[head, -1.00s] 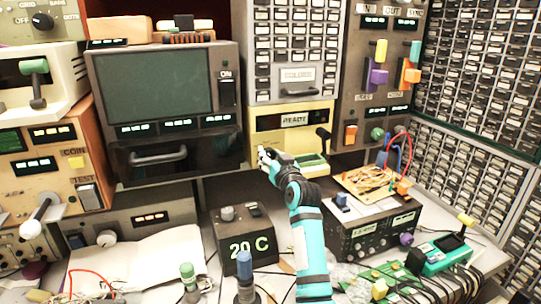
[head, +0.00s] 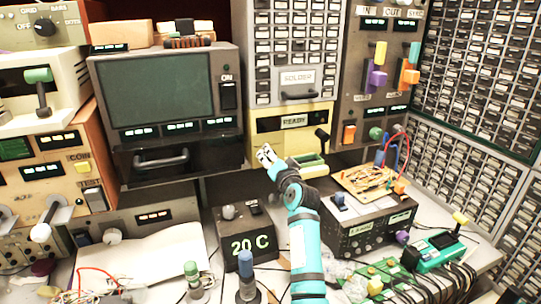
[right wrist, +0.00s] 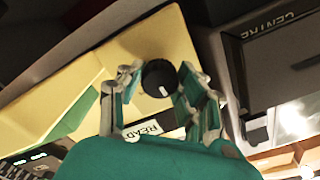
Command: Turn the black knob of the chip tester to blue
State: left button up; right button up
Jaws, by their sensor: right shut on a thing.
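The yellow chip tester (head: 262,122) stands below the grey drawer cabinet, with a display on its front reading like READY. Its black knob (right wrist: 160,78) shows in the right wrist view as a round dial with a white pointer line aimed toward the bottom of that picture. My right gripper (head: 266,155) is at the tester's front, and in the right wrist view its two fingers (right wrist: 158,85) are on either side of the knob, shut on it. In the head view the gripper hides the knob. I cannot make out a blue mark around it. My left gripper is out of view.
A black lever (head: 321,136) and a green tray (head: 308,160) are on the tester, right of my gripper. A dark monitor unit (head: 160,100) stands to the left.

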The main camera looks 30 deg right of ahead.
dwell(0.5)
jog(key=o, duration=1.1)
jog(key=shift+o, duration=0.2)
jog(key=v, duration=1.2)
jog(key=shift+f, duration=0.1)
